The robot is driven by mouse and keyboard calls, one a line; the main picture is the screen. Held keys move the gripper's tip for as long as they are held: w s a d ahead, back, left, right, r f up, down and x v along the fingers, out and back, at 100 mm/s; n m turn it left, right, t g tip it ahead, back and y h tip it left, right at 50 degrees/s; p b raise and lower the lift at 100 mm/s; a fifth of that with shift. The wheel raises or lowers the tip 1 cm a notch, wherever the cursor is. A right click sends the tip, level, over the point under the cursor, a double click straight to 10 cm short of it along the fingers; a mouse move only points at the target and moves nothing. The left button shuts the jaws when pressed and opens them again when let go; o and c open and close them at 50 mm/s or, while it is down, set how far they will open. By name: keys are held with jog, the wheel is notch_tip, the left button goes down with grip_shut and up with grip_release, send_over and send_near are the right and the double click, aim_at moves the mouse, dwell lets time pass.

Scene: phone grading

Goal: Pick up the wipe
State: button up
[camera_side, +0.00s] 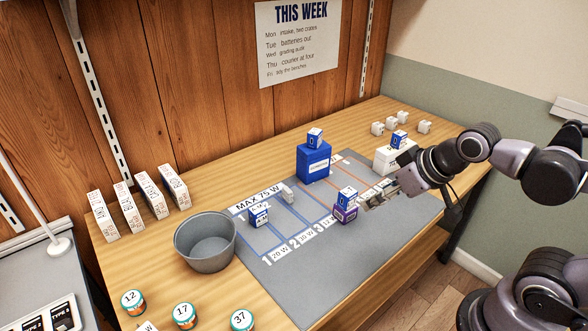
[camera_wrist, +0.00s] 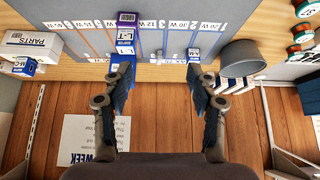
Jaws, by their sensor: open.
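I cannot pick out a wipe for certain in either view. A small pale item (camera_side: 288,193) lies on the grey mat (camera_side: 300,290), by the blue-and-white block (camera_side: 258,214); it is too small to identify. My gripper (camera_side: 376,199) is open over the right part of the mat, just right of a purple box (camera_side: 346,213) with a blue-and-white block (camera_side: 347,196) on top. In the wrist view the two fingers of my gripper (camera_wrist: 160,76) are spread wide with nothing held between them.
A tall blue box (camera_side: 313,163) carries a small block. A white parts box (camera_side: 384,158) and several white cubes (camera_side: 391,124) are at the back right. A grey bucket (camera_side: 205,245), white cartons (camera_side: 133,208) and numbered jars (camera_side: 184,314) stand left. The mat's front is clear.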

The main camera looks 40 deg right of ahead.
dwell(0.3)
jog(key=w+r+m+g, duration=0.2)
jog(key=w+r+m, duration=0.2)
jog(key=w, duration=0.3)
jog(key=m+g, duration=0.5)
jog(key=m, duration=1)
send_over(287, 189)
notch_tip(287, 189, down, 12)
jog(key=shift+w+d+f, duration=0.15)
jog(key=shift+f, duration=0.25)
jog(key=shift+w+d+f, duration=0.15)
jog(key=shift+f, duration=0.25)
notch_tip(287, 189, down, 5)
jog(key=shift+r, duration=0.15)
jog(key=shift+s+a+f, duration=0.15)
jog(key=shift+f, duration=1.2)
jog(key=shift+s+a+f, duration=0.1)
jog(key=shift+s+f, duration=0.05)
jog(key=shift+f, duration=1.15)
